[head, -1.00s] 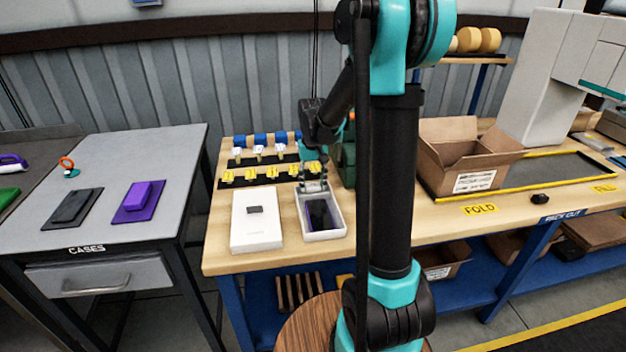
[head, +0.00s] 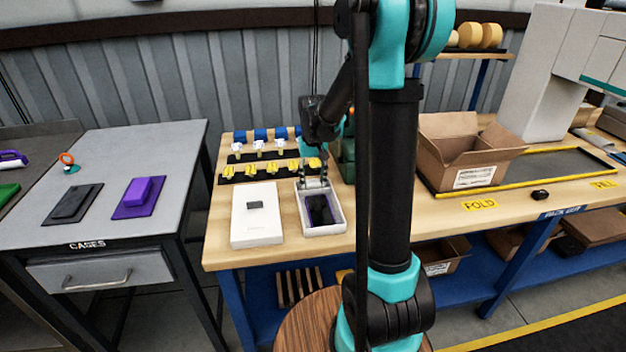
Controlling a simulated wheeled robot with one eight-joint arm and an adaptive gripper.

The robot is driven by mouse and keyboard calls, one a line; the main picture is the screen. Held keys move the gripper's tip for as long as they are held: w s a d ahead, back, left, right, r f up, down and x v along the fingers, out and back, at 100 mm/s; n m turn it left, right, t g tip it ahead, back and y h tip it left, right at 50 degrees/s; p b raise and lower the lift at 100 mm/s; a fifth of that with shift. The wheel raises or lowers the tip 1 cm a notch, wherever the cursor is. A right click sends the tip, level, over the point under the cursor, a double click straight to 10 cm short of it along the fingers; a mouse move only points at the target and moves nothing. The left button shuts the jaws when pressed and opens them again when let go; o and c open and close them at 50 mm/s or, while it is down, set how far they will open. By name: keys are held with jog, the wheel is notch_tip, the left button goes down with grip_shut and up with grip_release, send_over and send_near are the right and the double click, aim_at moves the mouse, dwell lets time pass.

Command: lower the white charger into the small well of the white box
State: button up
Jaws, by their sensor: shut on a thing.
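The open white box (head: 342,222) stands on the wooden bench, left of my arm's column. A dark phone-like slab lies inside it on a purple lining. My gripper (head: 313,184) points down at the far end of this box, where a small well could be. It is shut on the white charger, which is too small and too covered by the fingers to make out clearly. I cannot tell whether the charger is above the well or partly inside it.
A white lid (head: 257,225) lies left of the box. Behind are dark racks with yellow pieces (head: 265,170), white pieces and blue pieces. An open carton (head: 465,160) stands to the right. A grey table (head: 110,165) with dark and purple cases is at left.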

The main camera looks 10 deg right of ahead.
jog(key=shift+f, duration=0.75)
dwell(0.6)
jog(key=o, duration=1.2)
jog(key=shift+c, duration=1.2)
jog(key=shift+r, duration=0.1)
jog(key=shift+r, duration=3.55)
